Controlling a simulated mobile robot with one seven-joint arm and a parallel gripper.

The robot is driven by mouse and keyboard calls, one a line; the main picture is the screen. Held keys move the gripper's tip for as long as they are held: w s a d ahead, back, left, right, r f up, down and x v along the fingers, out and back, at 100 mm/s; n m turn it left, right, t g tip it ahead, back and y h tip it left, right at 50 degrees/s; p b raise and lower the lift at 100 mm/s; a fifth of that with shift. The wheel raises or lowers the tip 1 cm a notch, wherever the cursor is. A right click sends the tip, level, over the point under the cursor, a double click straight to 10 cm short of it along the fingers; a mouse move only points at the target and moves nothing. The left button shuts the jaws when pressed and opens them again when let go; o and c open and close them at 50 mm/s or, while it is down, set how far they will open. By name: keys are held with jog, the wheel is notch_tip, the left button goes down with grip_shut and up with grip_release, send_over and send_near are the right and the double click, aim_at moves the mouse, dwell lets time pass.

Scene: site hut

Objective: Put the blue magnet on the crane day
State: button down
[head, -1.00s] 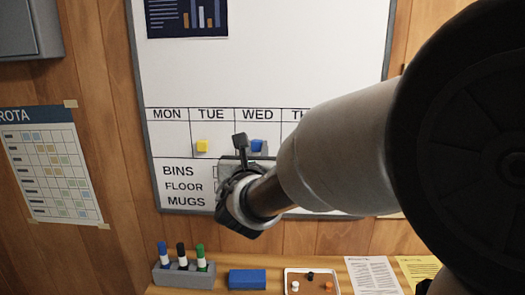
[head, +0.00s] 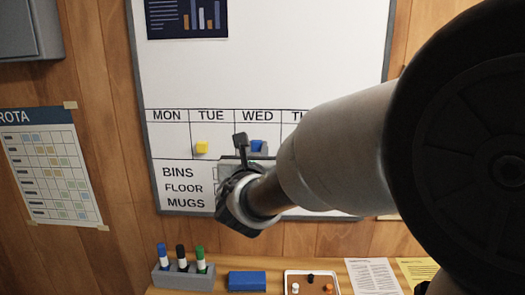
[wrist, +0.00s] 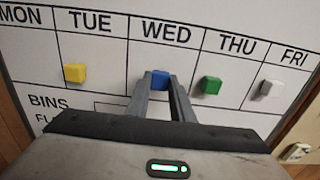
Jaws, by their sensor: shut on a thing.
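The blue magnet (wrist: 161,81) is at the whiteboard in the WED column in the wrist view, between the fingertips of my gripper (wrist: 163,84). My gripper is shut on it. In the head view the blue magnet (head: 256,146) shows just beyond my gripper (head: 249,146), partly hidden by it. The whiteboard (head: 290,60) has a row of day boxes, MON to FRI. I cannot tell whether the magnet touches the board. No crane mark shows in the visible parts of the boxes.
A yellow magnet (wrist: 75,73) is under TUE, a green magnet (wrist: 211,85) under THU and a white magnet (wrist: 271,88) under FRI. The MON box is bare. Below are a pen holder (head: 183,277), a blue eraser (head: 247,280) and a tray (head: 290,274). A rota (head: 52,170) hangs left.

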jog(key=shift+w, duration=0.65)
dwell(0.4)
jog(key=shift+b, duration=0.5)
dwell(1.4)
jog(key=c, duration=1.5)
grip_release()
jog(key=shift+o, duration=0.2)
